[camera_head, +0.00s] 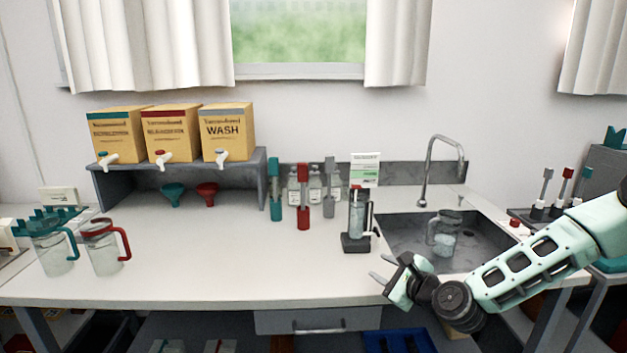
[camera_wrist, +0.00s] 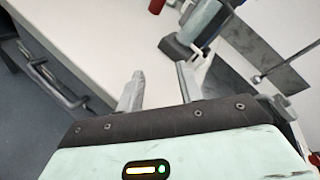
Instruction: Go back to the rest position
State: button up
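My gripper (camera_head: 380,279) is in front of the sink, near the counter's front edge, with the arm reaching in from the right. In the wrist view my gripper (camera_wrist: 158,88) shows its two fingers apart with nothing between them. The fingers point over the white counter (camera_head: 215,262). A dark stand (camera_head: 357,243) holding a clear cylinder is a short way behind the fingertips, apart from them.
The sink (camera_head: 400,232) with a clear jug (camera_head: 440,238) lies just behind my gripper. A faucet (camera_head: 427,165) rises behind it. Two jugs with a teal handle (camera_head: 52,252) and a red handle (camera_head: 103,250) stand at left. The middle counter is clear.

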jog(key=s+a+n+g, duration=0.5)
jog(key=s+n, duration=0.3)
jog(key=s+a+n+g, duration=0.4)
jog(key=s+a+n, duration=0.1)
jog(key=s+n, duration=0.35)
jog(key=s+d+r+n+g+h, duration=0.1)
jog(key=s+d+r+n+h, duration=0.1)
jog(key=s, duration=0.5)
jog(key=s+d+r+n+g+h, duration=0.2)
jog(key=s+d+r+n, duration=0.1)
jog(key=s+r+n, duration=0.2)
jog(key=s+d+r+n+g+h, duration=0.1)
jog(key=s+r+n, duration=0.3)
jog(key=s, duration=0.7)
jog(key=shift+d+n+g+h, duration=0.3)
jog(key=shift+d+n+h, duration=0.45)
jog(key=shift+n, duration=0.5)
